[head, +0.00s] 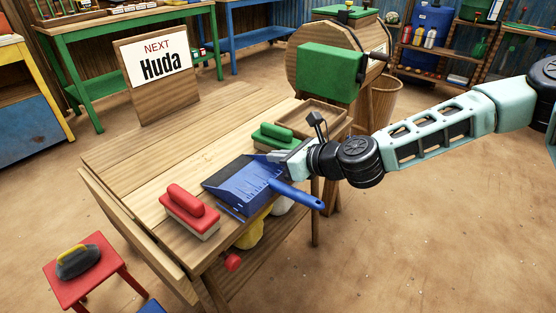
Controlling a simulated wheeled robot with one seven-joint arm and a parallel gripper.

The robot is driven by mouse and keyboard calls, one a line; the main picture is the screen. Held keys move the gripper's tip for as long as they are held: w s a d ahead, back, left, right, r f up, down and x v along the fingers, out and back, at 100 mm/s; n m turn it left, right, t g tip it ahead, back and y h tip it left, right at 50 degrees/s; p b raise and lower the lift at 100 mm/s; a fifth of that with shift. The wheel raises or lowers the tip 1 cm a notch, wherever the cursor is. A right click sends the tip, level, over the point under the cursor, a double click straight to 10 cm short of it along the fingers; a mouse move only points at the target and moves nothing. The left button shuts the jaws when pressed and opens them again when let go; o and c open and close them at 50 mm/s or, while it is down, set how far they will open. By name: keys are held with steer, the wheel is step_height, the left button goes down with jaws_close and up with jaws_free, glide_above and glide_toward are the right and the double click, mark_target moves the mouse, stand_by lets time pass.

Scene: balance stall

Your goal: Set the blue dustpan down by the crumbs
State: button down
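The blue dustpan (238,190) is over the front part of the wooden table, with its dark lip to the left. Its blue handle (297,194) sticks out to the right past the table's front edge. I cannot tell whether the pan rests on the top or is slightly above it. My gripper (276,162) is at the pan's back right corner, close to or touching it. Its fingertips are too small and partly hidden to show whether they grip. Faint pale specks on the bare tabletop (206,157) behind the pan may be crumbs.
A red-handled brush (190,207) lies left of the pan, and a green-handled brush (274,137) behind my gripper. A wooden tray (312,116) sits at the right end. A sign (157,75) reading "NEXT Huda" stands at the back. The table's left middle is clear.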

steer(key=shift+f, duration=0.25)
steer(key=c, duration=2)
jaws_free()
steer(key=shift+f, duration=0.1)
steer(key=o, duration=0.3)
steer(key=shift+r, duration=0.3)
steer(key=p+v, duration=0.1)
steer(key=v, duration=1.1)
steer(key=shift+f+p, duration=0.15)
steer(key=shift+p, duration=0.15)
steer(key=shift+d, duration=0.1)
